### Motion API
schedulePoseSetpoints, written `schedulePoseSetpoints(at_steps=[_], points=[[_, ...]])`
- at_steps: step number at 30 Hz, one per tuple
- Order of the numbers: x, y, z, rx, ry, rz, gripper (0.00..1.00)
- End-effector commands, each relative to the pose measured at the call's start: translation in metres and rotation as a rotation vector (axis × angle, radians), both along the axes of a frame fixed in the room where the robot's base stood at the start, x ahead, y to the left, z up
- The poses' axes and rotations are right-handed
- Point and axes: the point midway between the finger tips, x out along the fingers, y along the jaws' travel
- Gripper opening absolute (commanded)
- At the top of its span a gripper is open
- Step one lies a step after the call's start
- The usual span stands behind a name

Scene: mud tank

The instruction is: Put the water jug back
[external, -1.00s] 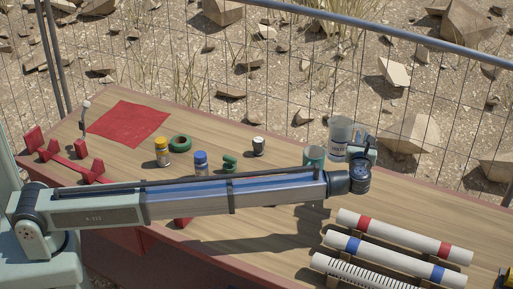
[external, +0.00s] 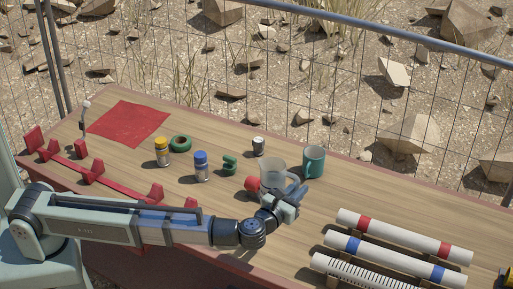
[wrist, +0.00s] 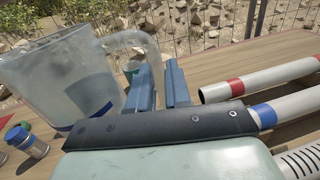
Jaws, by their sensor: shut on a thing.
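The water jug (external: 271,174) is clear with a grey-blue tint and sits at the middle of the workbench in the external view, left of the teal mug (external: 313,163). My gripper (external: 284,197) is shut on its handle, on the near right side of the jug. In the wrist view the jug (wrist: 62,78) fills the upper left, looks tilted there, and its curved handle (wrist: 132,42) runs to my fingers (wrist: 158,88). The exact grip is partly hidden. I cannot tell whether the jug's base touches the bench.
A red round object (external: 252,184) shows just left of the jug. Blue-capped (external: 201,167) and yellow-capped (external: 163,152) bottles stand further left. White tubes (external: 405,236) lie at right. A red rail (external: 120,187) runs along the left front. A wire fence borders the back.

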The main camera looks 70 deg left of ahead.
Motion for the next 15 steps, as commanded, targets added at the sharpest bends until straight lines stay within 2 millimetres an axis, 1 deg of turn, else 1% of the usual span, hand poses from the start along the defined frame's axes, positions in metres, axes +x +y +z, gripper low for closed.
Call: schedulePoseSetpoints(at_steps=[1,5,8,15], points=[[-0.008,-0.001,0.0,0.001,0.0,-0.008,0.0],[-0.021,-0.005,0.0,0.001,0.0,-0.03,0.0],[-0.018,-0.006,-0.008,0.003,0.001,-0.029,0.0],[-0.018,-0.006,-0.024,0.002,0.0,-0.028,0.0]])
